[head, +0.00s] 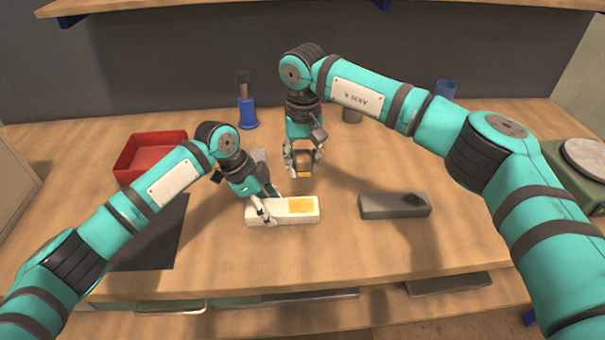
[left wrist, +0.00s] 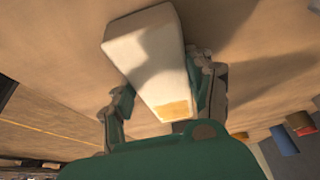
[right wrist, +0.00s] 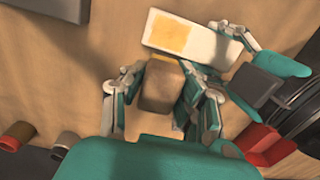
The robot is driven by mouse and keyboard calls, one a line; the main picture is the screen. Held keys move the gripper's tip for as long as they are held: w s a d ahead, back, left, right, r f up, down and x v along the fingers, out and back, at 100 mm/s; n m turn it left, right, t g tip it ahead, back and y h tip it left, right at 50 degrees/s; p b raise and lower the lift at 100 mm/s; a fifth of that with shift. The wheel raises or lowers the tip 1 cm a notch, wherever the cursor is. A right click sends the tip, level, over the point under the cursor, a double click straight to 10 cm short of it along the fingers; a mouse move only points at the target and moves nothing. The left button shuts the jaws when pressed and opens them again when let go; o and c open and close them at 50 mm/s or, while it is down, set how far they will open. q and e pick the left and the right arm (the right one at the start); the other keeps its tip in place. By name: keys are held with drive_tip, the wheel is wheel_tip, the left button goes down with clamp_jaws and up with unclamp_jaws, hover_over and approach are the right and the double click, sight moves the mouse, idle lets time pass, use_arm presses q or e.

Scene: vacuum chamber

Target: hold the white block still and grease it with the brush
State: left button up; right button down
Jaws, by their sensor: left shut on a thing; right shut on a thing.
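The white block (head: 283,218) lies flat on the wooden bench with a yellow grease patch (head: 301,204) on the right part of its top. My left gripper (head: 264,211) is shut on the block's left part; the block also shows between its fingers in the left wrist view (left wrist: 145,55). My right gripper (head: 303,168) is shut on the brush, behind the block in the head view. The brush's brown body (right wrist: 160,86) shows in the right wrist view, with a yellowish edge near its far end. The brush appears apart from the block (right wrist: 215,48).
A dark grey block (head: 385,207) lies to the right. A red bin (head: 145,163) and a black mat (head: 160,240) are on the left. A scale (head: 585,155) is far right.

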use_arm(q)
drive_tip(key=o, duration=1.2)
drive_tip(key=v, duration=1.2)
